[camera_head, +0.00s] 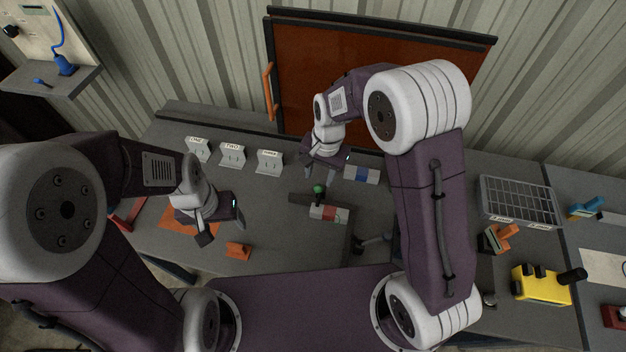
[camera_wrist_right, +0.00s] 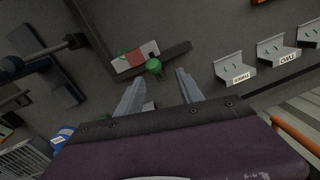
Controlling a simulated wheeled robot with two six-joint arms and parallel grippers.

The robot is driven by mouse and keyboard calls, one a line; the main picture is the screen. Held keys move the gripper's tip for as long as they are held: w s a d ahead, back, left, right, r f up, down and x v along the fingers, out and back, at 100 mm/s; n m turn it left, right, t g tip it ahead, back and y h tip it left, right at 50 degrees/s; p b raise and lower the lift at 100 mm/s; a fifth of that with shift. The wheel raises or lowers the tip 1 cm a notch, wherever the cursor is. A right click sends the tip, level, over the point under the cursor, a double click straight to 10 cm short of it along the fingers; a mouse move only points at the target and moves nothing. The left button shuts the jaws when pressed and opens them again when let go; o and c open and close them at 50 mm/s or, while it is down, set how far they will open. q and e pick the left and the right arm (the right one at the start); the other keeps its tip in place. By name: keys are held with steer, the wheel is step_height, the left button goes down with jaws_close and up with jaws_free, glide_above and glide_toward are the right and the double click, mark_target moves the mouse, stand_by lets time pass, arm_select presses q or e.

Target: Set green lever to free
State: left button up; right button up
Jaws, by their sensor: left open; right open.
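The green lever's round knob (camera_head: 319,189) sits by a dark bar on the grey bench, just behind a red and white marked plate (camera_head: 328,213). In the right wrist view the green knob (camera_wrist_right: 153,66) is beside the plate (camera_wrist_right: 135,57), which has red, white and a little green. I cannot read its marks. My right gripper (camera_head: 319,172) is open and empty above and just behind the knob. In its wrist view the fingers (camera_wrist_right: 158,88) are spread, with the knob ahead between their lines, apart from them. My left gripper (camera_head: 204,236) is open over the bench's left part.
Three labelled brackets (camera_head: 232,154) stand at the back left. A blue and white plate (camera_head: 362,174) lies right of my right gripper. An orange block (camera_head: 238,251) and orange mat (camera_head: 178,221) are near my left gripper. A wire basket (camera_head: 520,203) and yellow device (camera_head: 541,286) are right.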

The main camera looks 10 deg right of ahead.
mark_target(320, 186)
steer(key=shift+s+f, duration=0.2)
steer(key=f, duration=0.1)
steer(key=s+f+p, duration=0.1)
steer(key=shift+s+f, duration=0.1)
steer(key=shift+f, duration=0.25)
steer(key=f, duration=0.2)
steer(key=w+f, duration=0.1)
steer(key=f, duration=0.2)
steer(key=shift+w+a+f+p, duration=0.15)
steer(key=shift+a+f+p, duration=0.1)
steer(key=shift+f+p, duration=0.05)
steer(key=shift+s+r, duration=0.1)
steer(key=shift+s, duration=0.15)
arm_select(q)
steer(key=shift+s+r, duration=0.6)
steer(key=shift+r, duration=0.35)
arm_select(e)
jaws_close()
